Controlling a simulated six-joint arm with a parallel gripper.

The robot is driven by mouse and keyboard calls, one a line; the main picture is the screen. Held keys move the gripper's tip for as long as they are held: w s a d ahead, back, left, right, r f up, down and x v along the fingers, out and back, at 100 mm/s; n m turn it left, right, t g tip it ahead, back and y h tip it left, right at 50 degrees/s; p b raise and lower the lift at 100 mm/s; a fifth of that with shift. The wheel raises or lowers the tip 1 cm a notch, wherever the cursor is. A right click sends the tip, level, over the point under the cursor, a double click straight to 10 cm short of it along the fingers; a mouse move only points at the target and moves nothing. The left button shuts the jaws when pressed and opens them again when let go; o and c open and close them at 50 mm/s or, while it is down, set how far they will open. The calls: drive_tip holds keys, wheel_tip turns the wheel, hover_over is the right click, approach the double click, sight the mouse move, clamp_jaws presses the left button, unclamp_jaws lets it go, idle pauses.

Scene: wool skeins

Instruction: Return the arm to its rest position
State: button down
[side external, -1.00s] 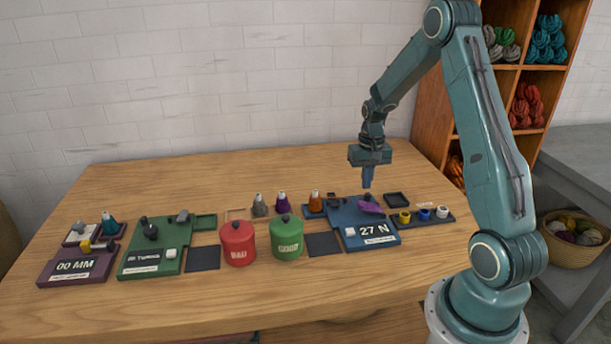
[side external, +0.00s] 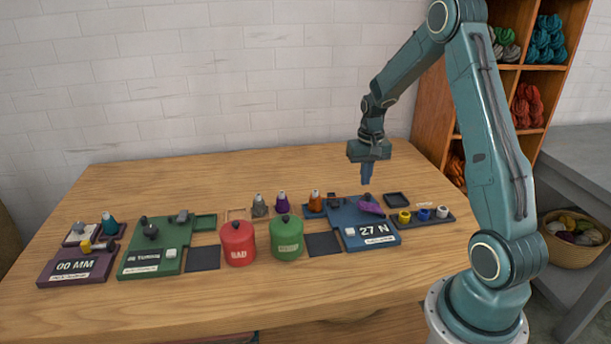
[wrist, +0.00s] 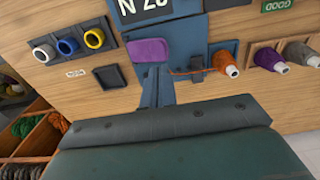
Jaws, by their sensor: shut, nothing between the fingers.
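My gripper (side external: 367,180) points straight down above the blue station, its fingers closed together with nothing between them. In the side external view it hangs clear of the table, over the back of the blue station (side external: 385,243), which reads "27 N". A purple piece (side external: 371,208) lies on that station, just below and in front of the fingertips. In the wrist view the gripper's dark body fills the lower middle, and the purple piece (wrist: 150,52) shows just beyond the fingers.
Red (side external: 238,243) and green (side external: 287,238) canisters stand mid-table. Several cones of yarn, including an orange one (side external: 316,200), stand behind them. A green station (side external: 150,262) and a purple one (side external: 75,270) sit at left. The table's back is clear. A wooden shelf (side external: 428,118) stands behind my arm.

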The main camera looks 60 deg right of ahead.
drive_tip(key=s+a+r+n+t, duration=0.2)
drive_tip(key=s+a+r+n, duration=0.15)
drive_tip(key=a+r, duration=1.15)
drive_tip(key=s+a+r+n+t, duration=0.1)
drive_tip(key=s+a+r+n, duration=0.1)
drive_tip(key=s+a, duration=0.4)
drive_tip(key=s+a+r+n+t, duration=0.2)
drive_tip(key=s+a+r+n, duration=0.1)
drive_tip(key=s+a, duration=0.3)
drive_tip(key=shift+s+a+r, duration=0.15)
drive_tip(key=shift+s+r, duration=0.15)
drive_tip(key=shift+s, duration=0.45)
